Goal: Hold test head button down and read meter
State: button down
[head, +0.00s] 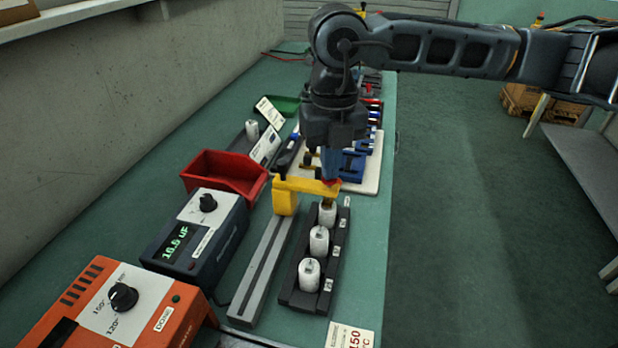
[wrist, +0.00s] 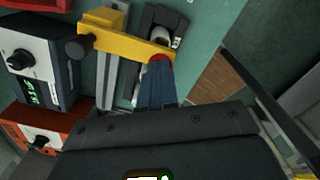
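The yellow test head (head: 306,186) is mounted on a grey rail (head: 262,268) and reaches right over the farthest white capacitor (head: 327,213) in a dark holder. Its red button (wrist: 160,57) is at the arm's end in the wrist view. My gripper (head: 330,178) points down onto the button; its blue fingertips look together and appear to touch it, partly hiding it. How far the button is pressed cannot be told. The meter (head: 197,240), a dark blue box with a knob, shows a lit green display (head: 175,243) that appears to read 16.5 uF.
Two more white capacitors (head: 319,241) stand nearer in the dark holder (head: 290,290). A red bin (head: 222,172) is behind the meter. An orange unit (head: 120,305) is at the front left. Blue clamps on a pale board (head: 368,170) lie behind my gripper.

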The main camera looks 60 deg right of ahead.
jog(key=shift+r+p, duration=1.25)
jog(key=shift+r, duration=2.25)
